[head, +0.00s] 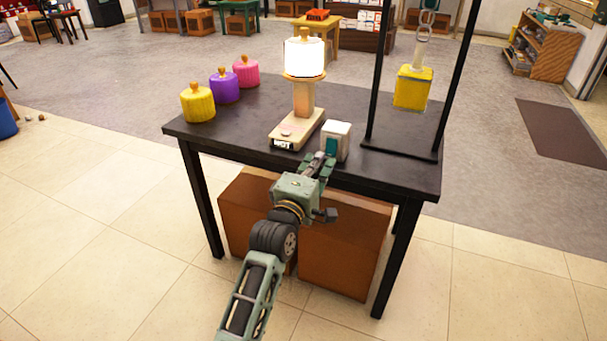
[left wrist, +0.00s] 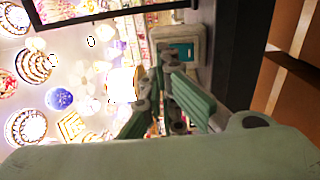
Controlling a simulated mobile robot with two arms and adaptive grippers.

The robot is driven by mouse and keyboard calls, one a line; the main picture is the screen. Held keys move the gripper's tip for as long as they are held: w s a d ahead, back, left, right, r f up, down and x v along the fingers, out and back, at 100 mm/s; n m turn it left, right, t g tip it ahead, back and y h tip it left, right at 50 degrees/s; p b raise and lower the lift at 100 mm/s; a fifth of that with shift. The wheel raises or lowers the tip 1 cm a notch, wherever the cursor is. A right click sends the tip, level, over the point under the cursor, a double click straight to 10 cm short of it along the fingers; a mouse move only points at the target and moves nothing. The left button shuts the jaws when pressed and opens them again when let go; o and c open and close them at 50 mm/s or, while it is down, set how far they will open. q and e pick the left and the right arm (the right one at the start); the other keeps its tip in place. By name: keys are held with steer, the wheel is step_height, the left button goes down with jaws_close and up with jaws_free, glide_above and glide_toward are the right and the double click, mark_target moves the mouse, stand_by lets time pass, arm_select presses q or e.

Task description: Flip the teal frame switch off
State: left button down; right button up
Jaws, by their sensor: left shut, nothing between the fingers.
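The teal frame switch (head: 341,138) is a small white box with a teal panel on its front face. It stands at the near edge of the black table, right of a lit lamp. In the left wrist view the box (left wrist: 164,36) shows at the top centre with its teal panel facing me. My left gripper (head: 325,157) is shut and empty, with its fingertips at the lower front of the box. In the left wrist view the gripper tips (left wrist: 168,58) overlap the panel's lower left. Contact and the rocker's position cannot be told. My right gripper is out of view.
The glowing lamp (head: 304,58) stands on a wooden base close left of the switch. Yellow (head: 198,104), purple (head: 224,87) and pink (head: 246,72) lidded jars stand at the table's left. A black frame with a hanging yellow block (head: 412,88) stands right. Brown boxes (head: 343,250) sit underneath.

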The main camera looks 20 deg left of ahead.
arm_select(q)
steer(key=s, duration=0.6)
steer(key=shift+s+a+r+p, duration=0.15)
steer(key=shift+s+r+p, duration=0.15)
steer(key=shift+r+p, duration=0.1)
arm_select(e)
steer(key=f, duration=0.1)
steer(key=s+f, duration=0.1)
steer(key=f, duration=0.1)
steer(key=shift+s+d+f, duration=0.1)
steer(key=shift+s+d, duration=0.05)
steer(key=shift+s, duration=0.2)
